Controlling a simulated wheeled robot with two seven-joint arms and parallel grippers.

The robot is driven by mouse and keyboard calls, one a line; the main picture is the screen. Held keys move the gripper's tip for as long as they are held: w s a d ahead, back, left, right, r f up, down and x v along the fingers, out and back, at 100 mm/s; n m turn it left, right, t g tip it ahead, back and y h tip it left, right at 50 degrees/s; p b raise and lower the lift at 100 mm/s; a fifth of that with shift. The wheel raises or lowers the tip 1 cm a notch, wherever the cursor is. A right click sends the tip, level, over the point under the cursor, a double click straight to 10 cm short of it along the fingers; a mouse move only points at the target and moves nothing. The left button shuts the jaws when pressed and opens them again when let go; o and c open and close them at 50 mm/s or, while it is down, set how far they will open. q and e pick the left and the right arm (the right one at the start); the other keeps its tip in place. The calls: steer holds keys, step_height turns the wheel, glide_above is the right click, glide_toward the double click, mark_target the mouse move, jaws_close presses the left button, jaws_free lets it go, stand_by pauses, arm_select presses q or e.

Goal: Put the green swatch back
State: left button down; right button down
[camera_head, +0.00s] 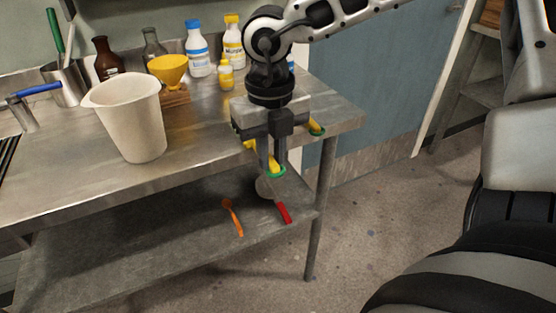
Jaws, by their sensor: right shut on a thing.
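My right gripper (273,166) points down in front of the right end of the steel table (210,135). It is shut on a small yellow-and-green piece (276,173), whose green edge shows at the fingertips. I cannot tell for sure whether this piece is the green swatch. A similar yellow-and-green piece (316,130) shows at the table's right end, partly behind the gripper. A bit of yellow (250,145) shows left of the fingers. No other green swatch is clear. My left gripper is not in view.
A white bucket (130,118) stands on the table, with a yellow funnel-shaped bowl (168,68) and bottles (198,56) behind. The lower shelf (150,235) holds an orange utensil (234,218) and a red-handled one (284,212). Open floor (365,215) lies to the right.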

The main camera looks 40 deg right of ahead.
steer(key=w, duration=0.2)
steer(key=w+d+b, duration=0.1)
steer(key=w, duration=0.1)
steer(key=shift+f, duration=0.1)
arm_select(q)
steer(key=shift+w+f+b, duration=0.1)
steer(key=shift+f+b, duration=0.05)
steer(key=shift+b, duration=0.15)
arm_select(e)
steer(key=shift+w+d, duration=0.2)
steer(key=shift+w, duration=0.8)
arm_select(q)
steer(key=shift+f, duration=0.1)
arm_select(e)
steer(key=c, duration=1.3)
jaws_free()
arm_select(q)
steer(key=shift+p, duration=0.35)
arm_select(e)
step_height(320, 180, up, 16)
